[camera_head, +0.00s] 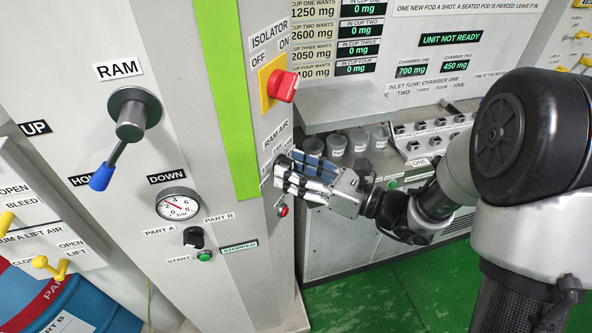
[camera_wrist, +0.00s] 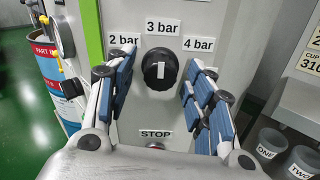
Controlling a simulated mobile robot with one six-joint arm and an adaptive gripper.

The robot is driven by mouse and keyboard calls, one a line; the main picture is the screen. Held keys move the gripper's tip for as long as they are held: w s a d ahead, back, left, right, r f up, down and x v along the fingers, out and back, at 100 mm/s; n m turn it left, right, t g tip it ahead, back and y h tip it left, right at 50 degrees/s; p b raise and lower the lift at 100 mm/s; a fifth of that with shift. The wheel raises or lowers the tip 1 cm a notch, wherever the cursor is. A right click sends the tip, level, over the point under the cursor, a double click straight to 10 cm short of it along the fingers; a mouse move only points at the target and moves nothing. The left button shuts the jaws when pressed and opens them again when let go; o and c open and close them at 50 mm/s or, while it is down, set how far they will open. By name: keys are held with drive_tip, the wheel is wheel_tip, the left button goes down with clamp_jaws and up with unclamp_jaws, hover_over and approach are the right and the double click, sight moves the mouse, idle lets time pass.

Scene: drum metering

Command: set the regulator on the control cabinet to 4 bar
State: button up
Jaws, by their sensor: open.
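The regulator is a round black knob (camera_wrist: 160,71) on the side face of the grey control cabinet (camera_head: 222,235). Its white mark stands upright, toward the "3 bar" label (camera_wrist: 163,28). The "2 bar" label (camera_wrist: 124,41) is at its left and the "4 bar" label (camera_wrist: 199,44) at its right. My gripper (camera_wrist: 160,78) is open, with blue-padded fingers on either side of the knob and gaps showing between. In the head view my gripper (camera_head: 284,174) is at the cabinet's right side, below the "RAM AIR" label, and hides the knob.
A red button (camera_head: 283,211) sits just below my gripper; in the wrist view a "STOP" label (camera_wrist: 156,134) is under the knob. A red isolator switch (camera_head: 283,86) on a yellow plate is above. Grey cups (camera_head: 335,145) stand on the shelf to the right.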

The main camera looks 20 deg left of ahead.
drive_tip(key=shift+c, duration=0.5)
drive_tip(key=c, duration=1)
drive_tip(key=shift+o, duration=0.2)
drive_tip(key=shift+r+m+p, duration=0.1)
drive_tip(key=shift+m+p, duration=0.2)
drive_tip(key=shift+p, duration=0.2)
drive_tip(key=shift+r+m+p, duration=0.1)
drive_tip(key=shift+m+p, duration=0.5)
drive_tip(key=shift+p, duration=0.3)
drive_tip(key=m+p, duration=0.3)
drive_tip(key=p, duration=0.1)
drive_tip(key=shift+s, duration=0.1)
drive_tip(key=m+p, duration=0.5)
drive_tip(key=shift+p, duration=0.35)
